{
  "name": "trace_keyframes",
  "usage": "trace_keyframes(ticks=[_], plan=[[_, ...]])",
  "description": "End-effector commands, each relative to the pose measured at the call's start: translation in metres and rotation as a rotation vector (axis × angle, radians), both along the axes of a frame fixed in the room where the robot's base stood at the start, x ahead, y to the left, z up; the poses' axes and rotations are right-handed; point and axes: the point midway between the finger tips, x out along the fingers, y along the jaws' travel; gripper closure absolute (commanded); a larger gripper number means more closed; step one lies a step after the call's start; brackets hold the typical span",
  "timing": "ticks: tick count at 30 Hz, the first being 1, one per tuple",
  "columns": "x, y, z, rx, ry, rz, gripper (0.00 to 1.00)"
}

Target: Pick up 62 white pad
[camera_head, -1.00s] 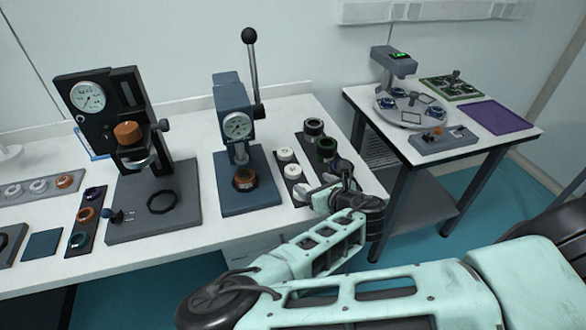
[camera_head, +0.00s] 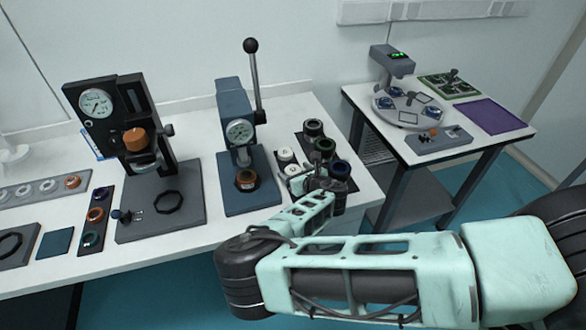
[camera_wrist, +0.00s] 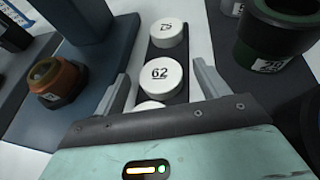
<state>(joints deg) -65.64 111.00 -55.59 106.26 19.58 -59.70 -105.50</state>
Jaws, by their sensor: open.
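The white pad marked 62 (camera_wrist: 160,76) is a round white disc in the middle of a short row on a narrow dark strip. In the head view it is the second pad (camera_head: 291,170). My gripper (camera_wrist: 160,73) is open in the wrist view, with one finger on each side of pad 62 and not visibly touching it. In the head view my gripper (camera_head: 308,184) is over the near end of the row. Another white pad (camera_wrist: 168,33), its number partly readable as 75, is beyond 62. A third white pad (camera_wrist: 150,106) is partly hidden by my gripper body.
A blue lever press (camera_head: 240,150) with an orange-brown ring (camera_head: 246,180) stands left of the pads. A tray with dark round jars, one green (camera_head: 325,148), is close on the right. A black gauge press (camera_head: 115,120) is farther left. A second table stands right.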

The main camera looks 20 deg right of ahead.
Motion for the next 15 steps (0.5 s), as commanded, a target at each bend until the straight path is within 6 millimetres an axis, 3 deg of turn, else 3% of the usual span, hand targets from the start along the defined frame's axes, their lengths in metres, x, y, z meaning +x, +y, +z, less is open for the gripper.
trace_keyframes(ticks=[9, 14, 15], plan=[[0.0031, 0.0010, -0.0034, 0.000, 0.002, 0.000, 0.29], [0.0031, 0.0010, -0.0033, 0.000, 0.002, 0.001, 0.74], [0.0030, 0.0010, -0.0034, 0.000, 0.002, 0.001, 0.75]])
